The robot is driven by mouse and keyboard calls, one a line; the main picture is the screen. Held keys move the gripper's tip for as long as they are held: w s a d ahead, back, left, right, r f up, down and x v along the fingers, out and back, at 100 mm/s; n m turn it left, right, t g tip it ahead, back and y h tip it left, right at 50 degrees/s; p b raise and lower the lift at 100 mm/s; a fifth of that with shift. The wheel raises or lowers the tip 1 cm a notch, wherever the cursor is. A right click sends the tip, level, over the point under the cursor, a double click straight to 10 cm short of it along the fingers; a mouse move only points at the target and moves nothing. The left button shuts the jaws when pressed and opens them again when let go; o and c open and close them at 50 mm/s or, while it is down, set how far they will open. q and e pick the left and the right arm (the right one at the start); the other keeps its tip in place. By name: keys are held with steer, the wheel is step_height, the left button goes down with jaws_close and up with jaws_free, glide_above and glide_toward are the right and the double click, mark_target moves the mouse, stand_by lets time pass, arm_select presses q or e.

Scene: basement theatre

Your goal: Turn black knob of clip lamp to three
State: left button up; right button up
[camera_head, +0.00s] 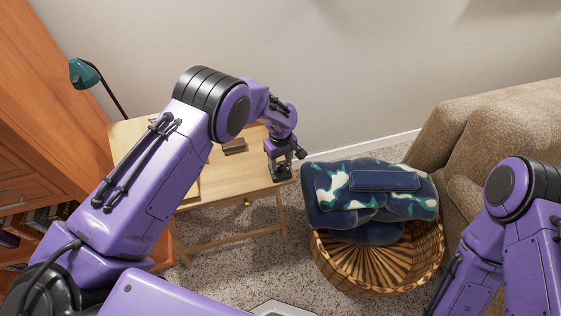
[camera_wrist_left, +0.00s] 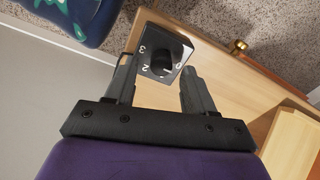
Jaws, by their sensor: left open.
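The black knob (camera_wrist_left: 160,58) sits on a dark dial plate with white numerals, including 3, 2 and 0, in the left wrist view. Its pointer setting is too small to read surely. My left gripper (camera_wrist_left: 157,68) is open, with one finger on each side of the knob; I cannot tell whether either touches it. In the head view my left gripper (camera_head: 281,172) is low over the right end of the wooden table and hides the knob. A teal lamp shade (camera_head: 85,73) on a thin dark stem stands at the table's far left. My right gripper is out of view.
The light wooden table (camera_head: 225,178) carries a small brown item (camera_head: 234,146). A wicker basket (camera_head: 390,262) with a blue patterned cloth (camera_head: 345,200) stands right of it. A brown sofa (camera_head: 490,120) is at the right, a wooden cabinet (camera_head: 35,110) at the left.

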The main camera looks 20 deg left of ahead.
arm_select(q)
steer(key=shift+f, duration=0.95)
jaws_close()
